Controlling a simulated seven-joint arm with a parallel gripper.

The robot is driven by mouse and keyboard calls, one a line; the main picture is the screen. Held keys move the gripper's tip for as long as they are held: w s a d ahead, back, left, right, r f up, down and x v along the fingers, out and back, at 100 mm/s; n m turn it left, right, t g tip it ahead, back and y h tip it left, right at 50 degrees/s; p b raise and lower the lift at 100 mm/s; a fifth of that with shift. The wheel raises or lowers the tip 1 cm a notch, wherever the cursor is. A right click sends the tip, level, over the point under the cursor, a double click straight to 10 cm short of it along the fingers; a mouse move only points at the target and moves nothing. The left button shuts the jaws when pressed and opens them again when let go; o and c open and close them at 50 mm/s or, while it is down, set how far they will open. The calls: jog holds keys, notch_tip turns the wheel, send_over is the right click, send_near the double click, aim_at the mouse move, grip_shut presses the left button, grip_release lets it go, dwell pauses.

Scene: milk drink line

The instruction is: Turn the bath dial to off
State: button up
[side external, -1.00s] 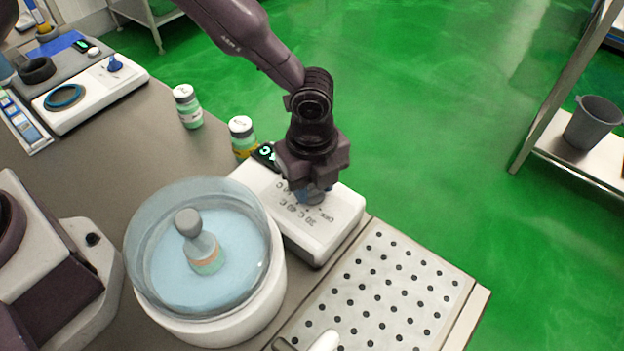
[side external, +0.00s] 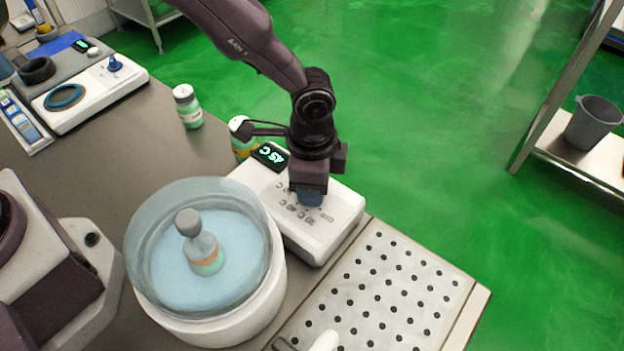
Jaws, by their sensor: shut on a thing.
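The bath's control box (side external: 320,238) is white, with printed settings on top and a lit display (side external: 270,156) that appears to read 45 C, upside down in this view. The blue bath dial (side external: 309,198) is on top of the box, mostly hidden under my gripper (side external: 309,190). My gripper points down and is shut on the dial. Which mark the dial points at is hidden. The round water bath (side external: 208,322) stands to the left of the box, with a grey-capped bottle (side external: 204,252) upright in its blue water.
A perforated steel drainboard (side external: 385,290) lies to the right of the box. A white device with a blue knob (side external: 115,63) is at the back left.

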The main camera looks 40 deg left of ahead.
jog(key=n, duration=0.7)
jog(key=shift+r, duration=0.1)
dwell(0.6)
jog(key=o, duration=0.9)
jog(key=shift+o, duration=0.2)
notch_tip(320, 180, up, 13)
jog(key=s+a+r+n+t, duration=0.2)
jog(key=s+a+r, duration=0.5)
jog(key=s+a, duration=0.2)
jog(key=s+a+r+n+t, duration=0.2)
jog(key=s+a+r, duration=0.5)
jog(key=a, duration=0.7)
jog(key=shift+s+r+n+t, duration=0.35)
jog(key=shift+s+t, duration=0.45)
jog(key=shift+s, duration=0.4)
